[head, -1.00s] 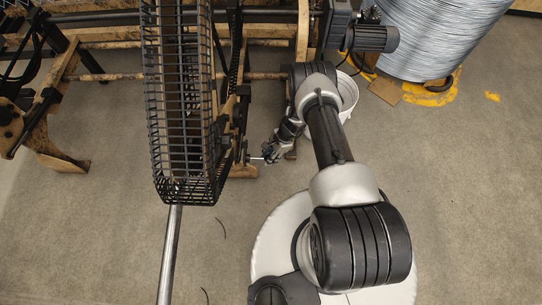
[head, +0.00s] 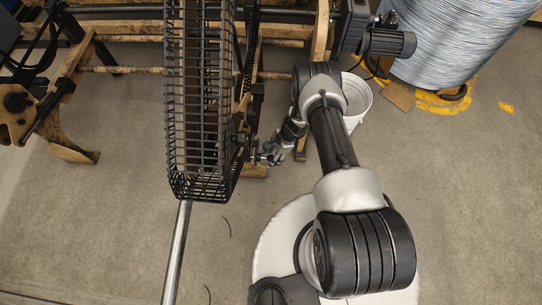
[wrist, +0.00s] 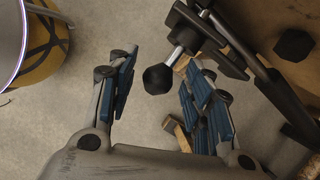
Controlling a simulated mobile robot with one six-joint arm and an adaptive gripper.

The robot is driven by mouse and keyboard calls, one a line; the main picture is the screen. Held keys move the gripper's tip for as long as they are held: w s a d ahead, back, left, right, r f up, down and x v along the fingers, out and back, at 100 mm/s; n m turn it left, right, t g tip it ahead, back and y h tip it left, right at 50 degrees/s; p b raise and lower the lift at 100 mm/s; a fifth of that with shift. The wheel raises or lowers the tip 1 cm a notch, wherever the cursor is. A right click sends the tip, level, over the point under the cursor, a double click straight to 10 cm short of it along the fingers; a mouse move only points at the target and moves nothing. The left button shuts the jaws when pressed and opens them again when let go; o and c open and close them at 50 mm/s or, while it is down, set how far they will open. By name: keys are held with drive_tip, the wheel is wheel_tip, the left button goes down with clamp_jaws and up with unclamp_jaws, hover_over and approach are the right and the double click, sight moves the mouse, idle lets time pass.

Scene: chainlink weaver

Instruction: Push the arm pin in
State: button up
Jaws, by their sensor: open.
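The arm pin (wrist: 182,52) shows in the wrist view as a bright metal shaft with a black faceted knob (wrist: 158,79) on its near end. Its far end meets a black bracket (wrist: 218,42) on the machine. My gripper (wrist: 156,70) is open, with one blue-padded finger on each side of the knob. I see a gap at the left finger; whether the right finger touches is unclear. In the head view my gripper (head: 268,153) is at the right side of the machine's lower frame, and the pin is too small to make out.
A long black wire cage (head: 200,110) stands left of my gripper, with a metal tube (head: 177,250) below it. A white bucket (head: 356,98) and a wire spool (head: 460,40) are to the right. Another black knob (wrist: 294,45) sits on the wooden frame (wrist: 243,30).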

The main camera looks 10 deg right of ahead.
drive_tip(key=v, duration=1.2)
drive_tip(key=shift+r, duration=0.1)
drive_tip(key=a+r+n+t+h, duration=0.2)
drive_tip(key=r+n, duration=0.6)
drive_tip(key=r, duration=2.7)
drive_tip(key=s+a+r+n+t, duration=0.15)
drive_tip(key=s+r+n, duration=0.35)
drive_tip(key=s+r, duration=0.75)
drive_tip(key=s+d+r+n+t+h, duration=0.1)
drive_tip(key=s+r+n, duration=0.3)
drive_tip(key=s, duration=0.6)
drive_tip(key=shift+r+h, duration=0.2)
drive_tip(key=shift+h, duration=0.6)
